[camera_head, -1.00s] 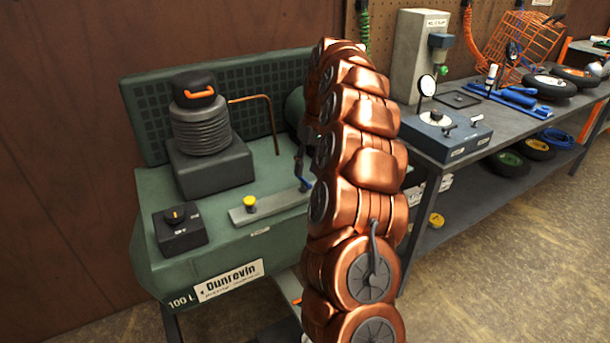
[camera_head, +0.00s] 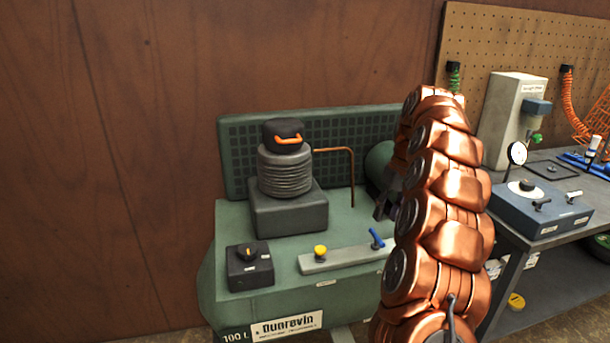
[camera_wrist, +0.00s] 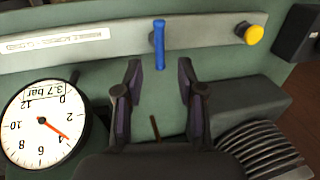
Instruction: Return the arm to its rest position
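My copper-coloured arm stands at the right of centre in the head view. My gripper (camera_head: 383,207) shows there as a dark shape at the arm's left side, partly hidden by the arm. In the wrist view my gripper (camera_wrist: 159,82) has its two dark fingers spread apart with nothing between them. A blue lever (camera_wrist: 159,45) on the green compressor (camera_head: 228,310) lies just beyond the fingertips, not gripped. The blue lever (camera_head: 377,238) also shows in the head view, below my gripper.
A yellow knob (camera_head: 320,251) and a black switch box (camera_head: 250,268) are on the compressor. A round gauge (camera_wrist: 42,124) reads 3.7 bar. A copper pipe (camera_head: 352,170) rises behind. A workbench (camera_head: 520,238) stands right. A brown wall (camera_head: 100,150) is behind.

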